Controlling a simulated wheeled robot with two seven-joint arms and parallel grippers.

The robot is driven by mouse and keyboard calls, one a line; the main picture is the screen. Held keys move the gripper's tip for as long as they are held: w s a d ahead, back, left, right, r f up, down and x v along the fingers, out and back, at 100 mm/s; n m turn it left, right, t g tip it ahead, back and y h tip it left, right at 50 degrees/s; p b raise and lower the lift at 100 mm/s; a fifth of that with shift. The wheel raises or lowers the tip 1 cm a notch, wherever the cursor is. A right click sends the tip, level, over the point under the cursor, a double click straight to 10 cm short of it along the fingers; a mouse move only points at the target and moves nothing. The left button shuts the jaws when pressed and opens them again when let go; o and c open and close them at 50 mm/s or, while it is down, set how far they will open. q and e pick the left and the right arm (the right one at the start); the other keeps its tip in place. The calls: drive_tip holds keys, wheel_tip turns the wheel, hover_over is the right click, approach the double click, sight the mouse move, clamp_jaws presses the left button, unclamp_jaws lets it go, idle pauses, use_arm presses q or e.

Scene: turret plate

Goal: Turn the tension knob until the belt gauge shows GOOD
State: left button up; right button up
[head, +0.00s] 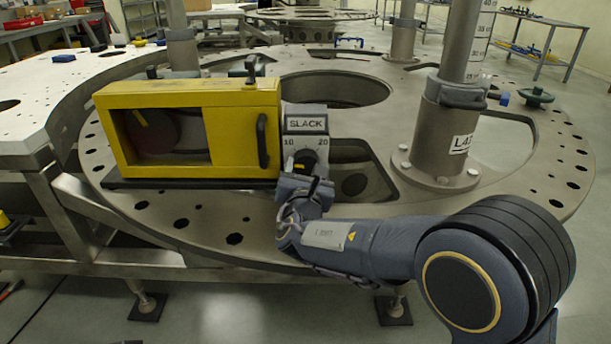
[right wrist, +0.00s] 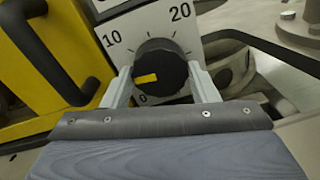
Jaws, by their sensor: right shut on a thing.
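The tension knob (head: 306,162) is black and sits on the front of a white gauge box (head: 307,138) right of the yellow housing. The box's top label (head: 305,123) reads SLACK in the head view. In the right wrist view the knob (right wrist: 160,70) has a yellow pointer mark aimed left, between 0 and 10 on its dial. My right gripper (right wrist: 163,84) has one finger on each side of the knob and is shut on it. The gripper's body hides part of the lower dial. My left gripper is not in view.
The yellow housing (head: 190,95) with a black handle (head: 263,141) stands close left of the gauge box. A grey post (head: 445,140) marked L4 rises to the right. The round turret plate (head: 240,210) has many holes and a large central opening.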

drive_tip(key=m+b, duration=0.2)
drive_tip(key=b, duration=0.1)
drive_tip(key=m+b, duration=0.2)
drive_tip(key=b, duration=0.1)
drive_tip(key=m+b, duration=0.2)
drive_tip(key=b, duration=0.1)
drive_tip(key=shift+f, duration=0.25)
drive_tip(key=shift+r+m+b, duration=0.25)
drive_tip(key=shift+m+b, duration=0.65)
drive_tip(key=shift+b, duration=0.45)
drive_tip(key=o, duration=1)
drive_tip(key=shift+c, duration=0.2)
drive_tip(key=s, duration=0.7)
drive_tip(key=shift+s+a+r, duration=0.1)
drive_tip(key=shift+s, duration=0.3)
